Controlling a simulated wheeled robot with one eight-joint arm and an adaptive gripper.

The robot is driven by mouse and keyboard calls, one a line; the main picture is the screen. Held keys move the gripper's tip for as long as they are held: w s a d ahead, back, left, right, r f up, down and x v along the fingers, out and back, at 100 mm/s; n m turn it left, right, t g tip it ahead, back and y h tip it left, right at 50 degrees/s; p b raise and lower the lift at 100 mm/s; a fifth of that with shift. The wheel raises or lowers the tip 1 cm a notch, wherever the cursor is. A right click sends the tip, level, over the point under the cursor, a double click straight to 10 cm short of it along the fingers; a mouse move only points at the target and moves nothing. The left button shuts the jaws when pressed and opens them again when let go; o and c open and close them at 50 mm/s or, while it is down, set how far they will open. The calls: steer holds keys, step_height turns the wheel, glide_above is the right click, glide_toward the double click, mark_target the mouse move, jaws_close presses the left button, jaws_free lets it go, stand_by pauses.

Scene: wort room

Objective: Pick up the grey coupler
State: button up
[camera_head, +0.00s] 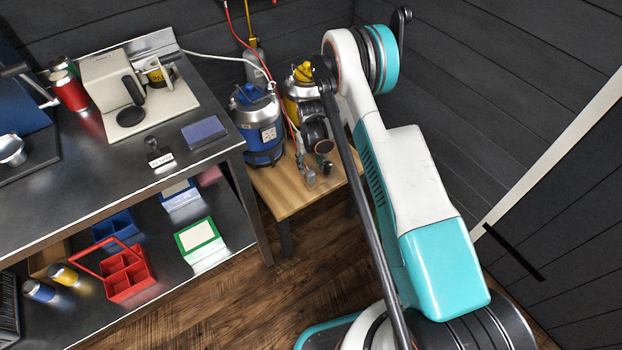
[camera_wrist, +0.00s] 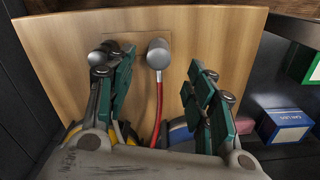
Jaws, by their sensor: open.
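A grey coupler (camera_wrist: 158,55) with a rounded head and a red hose is in the wrist view, over the wooden table top. A second grey rounded piece (camera_wrist: 97,57) shows beside the left finger, partly hidden by it. Two small grey pieces, at left (camera_head: 311,177) and right (camera_head: 327,168), show near the table's front edge in the head view. My gripper (camera_wrist: 160,62) is open, its green-padded fingers on either side of the red-hosed coupler with gaps between. Nothing is held. In the head view my gripper (camera_head: 318,143) is low over the table, partly hidden by my arm.
The small wooden table (camera_head: 275,190) carries a blue keg (camera_head: 258,125) and a yellow-topped keg (camera_head: 298,90) close behind my gripper. Red and white hoses run above them. A dark metal bench (camera_head: 215,160) stands at left, with a green-edged box (camera_head: 198,236) on its lower shelf.

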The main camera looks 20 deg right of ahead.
mark_target(311, 173)
steer(key=shift+s+d+f+b, duration=0.1)
steer(key=shift+f+b, duration=1.4)
steer(key=shift+f, duration=1.65)
steer(key=shift+r, duration=0.1)
steer(key=c, duration=1.2)
